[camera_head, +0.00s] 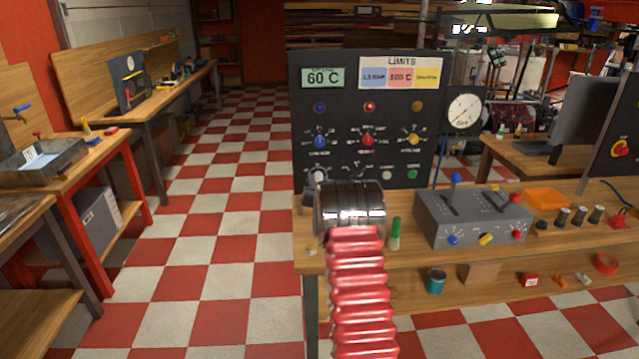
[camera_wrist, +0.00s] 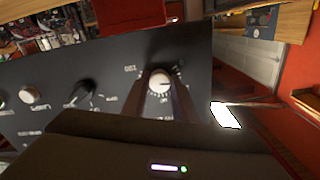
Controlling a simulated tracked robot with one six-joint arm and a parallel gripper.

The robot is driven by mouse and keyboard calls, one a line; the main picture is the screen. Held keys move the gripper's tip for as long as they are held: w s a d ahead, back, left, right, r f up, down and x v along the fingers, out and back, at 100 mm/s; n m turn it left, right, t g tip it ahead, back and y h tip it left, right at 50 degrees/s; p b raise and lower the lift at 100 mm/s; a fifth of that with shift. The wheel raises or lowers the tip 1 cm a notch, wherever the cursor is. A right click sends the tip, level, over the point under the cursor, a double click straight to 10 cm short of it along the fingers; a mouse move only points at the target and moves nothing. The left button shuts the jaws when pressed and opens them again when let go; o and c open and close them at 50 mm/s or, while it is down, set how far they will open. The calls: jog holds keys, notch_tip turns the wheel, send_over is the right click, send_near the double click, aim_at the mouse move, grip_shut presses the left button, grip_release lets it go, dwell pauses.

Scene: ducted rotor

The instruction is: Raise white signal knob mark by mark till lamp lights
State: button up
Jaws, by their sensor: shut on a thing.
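The white signal knob (camera_wrist: 160,82) sits on the dark control panel (camera_wrist: 70,62) in the wrist view, with scale marks around it. My gripper (camera_wrist: 163,90) has its two fingers on either side of the white knob and is shut on it. In the head view the white knob (camera_head: 318,174) shows at the lower left of the upright panel (camera_head: 345,120), just above my arm's chrome wrist, which hides the gripper. A pale round lamp (camera_head: 387,174) and a green one (camera_head: 413,174) are in the same row. The pale lamp looks unlit.
Blue (camera_head: 320,141), red (camera_head: 368,140) and yellow (camera_head: 413,139) knobs are in the row above. A grey control box (camera_head: 470,225) with a blue lever stands on the bench to the right. A green-capped bottle (camera_head: 395,234) is close to my arm. The checkered floor at left is clear.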

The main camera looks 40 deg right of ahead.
jog(key=shift+s+d+f, duration=0.1)
jog(key=o, duration=1.1)
jog(key=shift+c, duration=0.2)
jog(key=shift+s, duration=0.1)
jog(key=v, duration=1.3)
jog(key=shift+s+a, duration=0.2)
jog(key=shift+a, duration=0.15)
